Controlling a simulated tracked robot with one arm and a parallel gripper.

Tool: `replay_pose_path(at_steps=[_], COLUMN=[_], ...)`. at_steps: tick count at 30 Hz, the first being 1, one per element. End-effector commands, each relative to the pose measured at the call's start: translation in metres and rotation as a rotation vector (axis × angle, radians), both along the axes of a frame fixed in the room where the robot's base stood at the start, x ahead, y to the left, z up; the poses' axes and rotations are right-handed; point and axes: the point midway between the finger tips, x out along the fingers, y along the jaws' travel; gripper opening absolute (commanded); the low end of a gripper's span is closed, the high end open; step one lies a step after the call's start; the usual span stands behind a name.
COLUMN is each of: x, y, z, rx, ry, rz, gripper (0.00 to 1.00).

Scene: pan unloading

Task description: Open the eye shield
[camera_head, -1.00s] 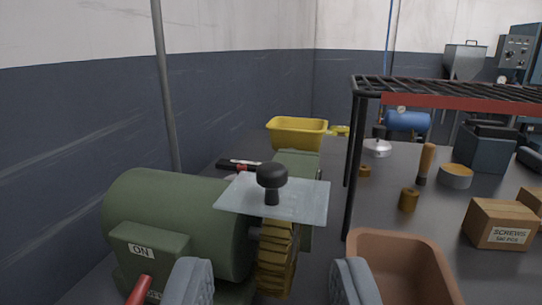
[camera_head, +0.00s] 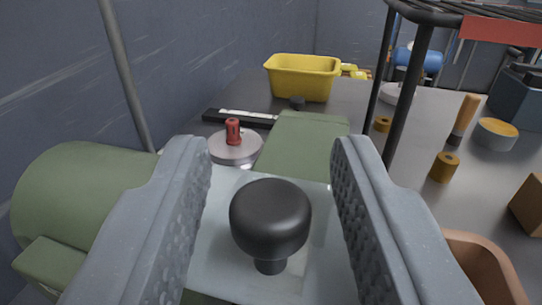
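The eye shield (camera_head: 215,245) is a clear, flat plate on the green bench grinder (camera_head: 85,205). It lies roughly level, and a black knob (camera_head: 270,215) stands up from it. My gripper (camera_head: 268,165) is open, with one grey finger on each side of the knob. There are gaps between the knob and both fingers, so I am not touching it. The grinder's wheel and switch are hidden below the shield and my fingers. A green guard (camera_head: 303,145) shows beyond the shield.
A red-handled round disc (camera_head: 235,148) and a yellow bin (camera_head: 303,78) lie behind the shield. A dark rack post (camera_head: 408,95) rises close on the right. A brown bin (camera_head: 487,265) sits at the lower right. A grey pole (camera_head: 127,80) stands on the left.

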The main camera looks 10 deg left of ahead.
Motion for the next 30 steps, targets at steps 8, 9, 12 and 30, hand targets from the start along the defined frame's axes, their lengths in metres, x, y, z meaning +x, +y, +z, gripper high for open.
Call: replay_pose_path(at_steps=[8, 9, 12, 30], x=[0.000, 0.000, 0.000, 0.003], y=[0.000, 0.000, 0.000, 0.000], z=[0.001, 0.001, 0.001, 0.012], rx=[0.000, 0.000, 0.000, 0.001], ry=[-0.001, -0.001, -0.001, 0.128], rz=[0.000, 0.000, 0.000, 0.001], gripper=[0.20, 0.09, 0.00, 0.00])
